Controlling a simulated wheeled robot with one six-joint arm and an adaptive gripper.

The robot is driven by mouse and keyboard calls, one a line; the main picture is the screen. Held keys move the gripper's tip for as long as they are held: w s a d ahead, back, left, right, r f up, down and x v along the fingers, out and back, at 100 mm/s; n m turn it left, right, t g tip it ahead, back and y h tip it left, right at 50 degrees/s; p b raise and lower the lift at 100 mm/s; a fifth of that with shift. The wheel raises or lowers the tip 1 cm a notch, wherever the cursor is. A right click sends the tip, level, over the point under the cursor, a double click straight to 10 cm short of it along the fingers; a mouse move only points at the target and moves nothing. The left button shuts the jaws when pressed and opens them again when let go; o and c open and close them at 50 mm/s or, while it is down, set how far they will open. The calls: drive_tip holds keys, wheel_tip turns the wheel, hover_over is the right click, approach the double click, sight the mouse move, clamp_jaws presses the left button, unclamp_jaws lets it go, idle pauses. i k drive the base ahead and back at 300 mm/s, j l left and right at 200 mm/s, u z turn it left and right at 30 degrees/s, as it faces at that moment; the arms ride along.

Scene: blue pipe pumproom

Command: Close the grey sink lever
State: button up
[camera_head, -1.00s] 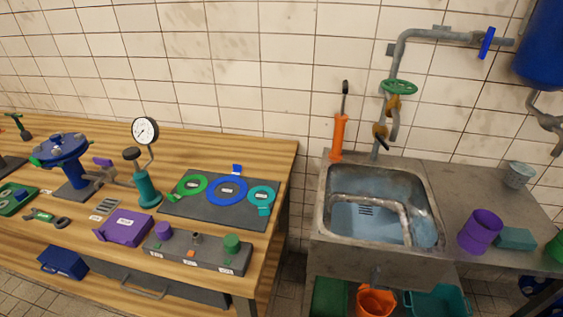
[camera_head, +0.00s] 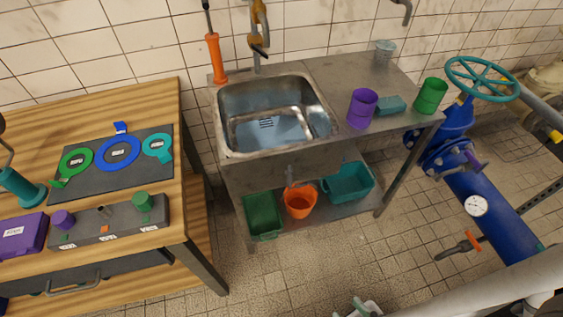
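The metal sink (camera_head: 228,140) stands in the middle of the head view, with its basin empty of loose objects. A small grey fitting (camera_head: 290,176) hangs under the sink's front, above the orange bucket. It may be the grey sink lever, but it is too small for me to tell its position. Above the back rim is a brass-coloured tap (camera_head: 259,14) with a dark handle (camera_head: 258,50); its top is cut off. A pale part, likely my arm, crosses the lower right corner.
A wooden bench (camera_head: 190,225) stands left of the sink. A green bin (camera_head: 262,214), orange bucket (camera_head: 299,203) and teal bin (camera_head: 347,183) sit below it. Blue piping (camera_head: 490,205) with a teal handwheel (camera_head: 482,79) stands at the right. The tiled floor in front is mostly clear.

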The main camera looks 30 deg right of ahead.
sight(289, 171)
drive_tip(key=k+j+z, duration=0.1)
drive_tip(key=z, duration=0.25)
drive_tip(key=k+j+z, duration=0.15)
drive_tip(key=j+z, duration=0.2)
drive_tip(key=k+j+z, duration=0.1)
drive_tip(key=z, duration=0.25)
